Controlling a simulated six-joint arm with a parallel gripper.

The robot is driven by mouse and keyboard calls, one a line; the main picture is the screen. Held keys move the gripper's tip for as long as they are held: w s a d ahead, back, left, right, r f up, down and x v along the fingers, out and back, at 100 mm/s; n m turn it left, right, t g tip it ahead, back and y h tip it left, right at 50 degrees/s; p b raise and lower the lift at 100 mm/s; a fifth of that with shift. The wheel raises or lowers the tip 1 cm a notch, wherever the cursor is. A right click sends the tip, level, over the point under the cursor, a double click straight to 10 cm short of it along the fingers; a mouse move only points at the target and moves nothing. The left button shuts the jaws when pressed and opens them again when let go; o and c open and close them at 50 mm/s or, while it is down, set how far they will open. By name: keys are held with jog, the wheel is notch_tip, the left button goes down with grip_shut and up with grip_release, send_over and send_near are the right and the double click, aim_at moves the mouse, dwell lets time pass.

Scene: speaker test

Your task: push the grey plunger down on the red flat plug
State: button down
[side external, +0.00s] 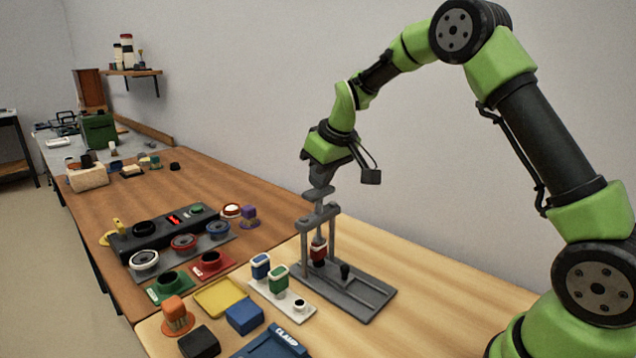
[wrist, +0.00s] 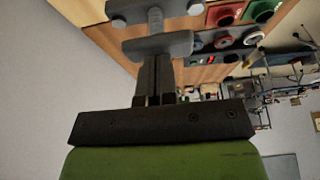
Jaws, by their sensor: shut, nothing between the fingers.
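The grey plunger (side external: 319,194) stands upright in a grey press frame, its flat top above the frame's crossbar. The red flat plug (side external: 318,254) is under the plunger's shaft, between the two posts; its lower part is hard to make out. My gripper (side external: 321,184) is shut and points down right over the plunger's top. I cannot tell whether the fingertips touch it. In the wrist view my shut fingers (wrist: 154,66) reach to the plunger's flat top (wrist: 158,46). The plug is hidden in the wrist view.
The press base (side external: 360,296) has a small black knob (side external: 345,271). Left of it are a white holder (side external: 304,311) with blue and green plugs, a yellow tray (side external: 220,297) and a blue block (side external: 244,316). A dark panel with round sockets (side external: 145,262) lies farther left.

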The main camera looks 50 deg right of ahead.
jog(key=shift+r, duration=3.5)
jog(key=s+a+r+m+t, duration=0.1)
jog(key=s+a+r, duration=0.25)
jog(key=s, duration=0.25)
jog(key=s+a+r+m, duration=0.1)
jog(key=s+a+r, duration=0.25)
jog(key=s, duration=0.25)
jog(key=s+a+f+m+y, duration=0.1)
jog(key=s+a, duration=0.1)
jog(key=s, duration=0.5)
jog(key=s+a+f+m+t+y, duration=0.1)
jog(key=s+f, duration=0.1)
jog(key=s, duration=0.6)
jog(key=shift+s+a+t, duration=0.15)
jog(key=shift+a+t, duration=0.15)
jog(key=shift+a, duration=0.05)
